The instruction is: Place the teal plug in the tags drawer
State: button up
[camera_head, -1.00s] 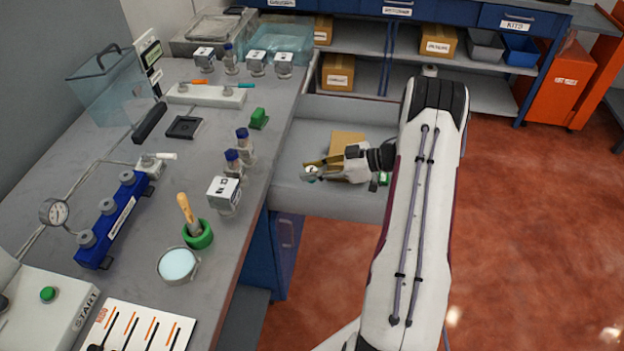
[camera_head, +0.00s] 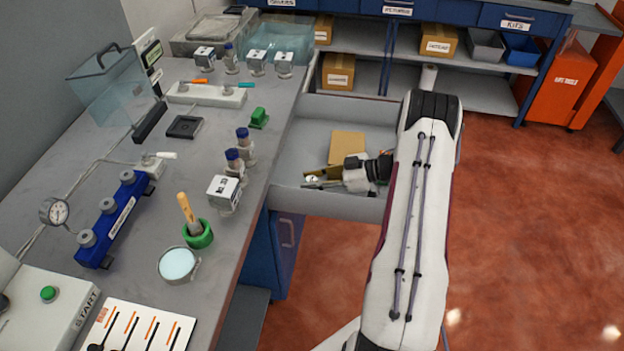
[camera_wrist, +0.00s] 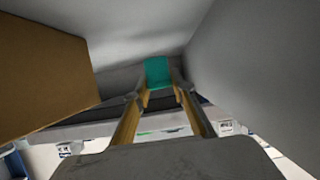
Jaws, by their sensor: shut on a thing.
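The teal plug (camera_wrist: 157,72) shows between my fingertips in the wrist view. My gripper (camera_wrist: 160,90) is shut on it. In the head view my gripper (camera_head: 312,180) is low inside an open grey drawer (camera_head: 310,135), near its front wall and left side, and the plug is too small and covered to make out clearly. The drawer's own label is not in sight, so I cannot read whether it says tags. I cannot tell whether the plug touches the drawer floor.
A brown cardboard box (camera_head: 347,146) lies in the drawer beside my gripper; it fills the left of the wrist view (camera_wrist: 40,78). The drawer walls are close around. Sample bottles (camera_head: 235,163) and a white labelled container (camera_head: 224,193) stand near the bench edge.

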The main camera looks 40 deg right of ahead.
jog(key=shift+f, duration=0.6)
dwell(0.3)
jog(key=o, duration=1.2)
jog(key=shift+c, duration=0.2)
jog(key=shift+r, duration=0.15)
jog(key=shift+r, duration=0.5)
jog(key=v, duration=0.7)
jog(key=shift+s+d, duration=0.15)
jog(key=shift+r, duration=0.1)
